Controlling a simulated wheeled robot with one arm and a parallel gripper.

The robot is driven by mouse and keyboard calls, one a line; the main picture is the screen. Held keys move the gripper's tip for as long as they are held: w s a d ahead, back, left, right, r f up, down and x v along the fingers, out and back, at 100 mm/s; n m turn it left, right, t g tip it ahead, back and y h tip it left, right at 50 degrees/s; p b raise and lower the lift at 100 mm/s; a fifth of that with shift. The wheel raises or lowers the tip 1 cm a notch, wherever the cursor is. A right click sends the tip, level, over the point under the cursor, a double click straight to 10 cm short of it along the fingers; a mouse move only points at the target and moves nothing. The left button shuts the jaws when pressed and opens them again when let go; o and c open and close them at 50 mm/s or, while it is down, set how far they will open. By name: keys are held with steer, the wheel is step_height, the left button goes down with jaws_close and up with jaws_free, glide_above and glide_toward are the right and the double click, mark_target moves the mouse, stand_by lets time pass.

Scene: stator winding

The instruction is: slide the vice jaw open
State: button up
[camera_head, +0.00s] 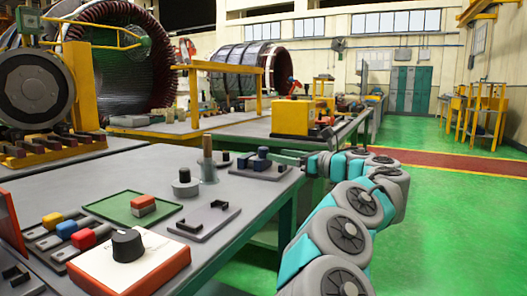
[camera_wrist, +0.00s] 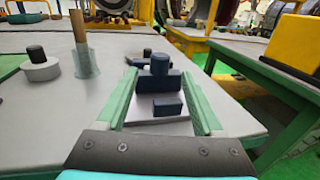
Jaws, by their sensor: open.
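The vice (camera_head: 262,163) stands near the right edge of the grey workbench. In the wrist view it has a pale base plate (camera_wrist: 145,112), a dark blue wide block (camera_wrist: 160,82) with a round knob on top, and a smaller dark blue block (camera_wrist: 168,106) nearer to me. A gap shows between the two blocks. My gripper (camera_head: 283,157) is open, with its green fingers reaching in from the right. In the wrist view the fingers (camera_wrist: 161,76) lie on either side of the vice. I cannot tell whether they touch it.
A post in a grey holder (camera_head: 208,165) and a grey round part with a dark knob (camera_head: 185,183) stand left of the vice. A green tray (camera_head: 112,207) with a red block, a dial box (camera_head: 130,262) and coloured blocks are nearer. A yellow machine (camera_head: 304,117) stands on the table behind.

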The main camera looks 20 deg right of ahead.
mark_target(264, 151)
steer(key=p+x, duration=0.1)
steer(key=x, duration=0.6)
jaws_close()
stand_by(0.5)
stand_by(0.8)
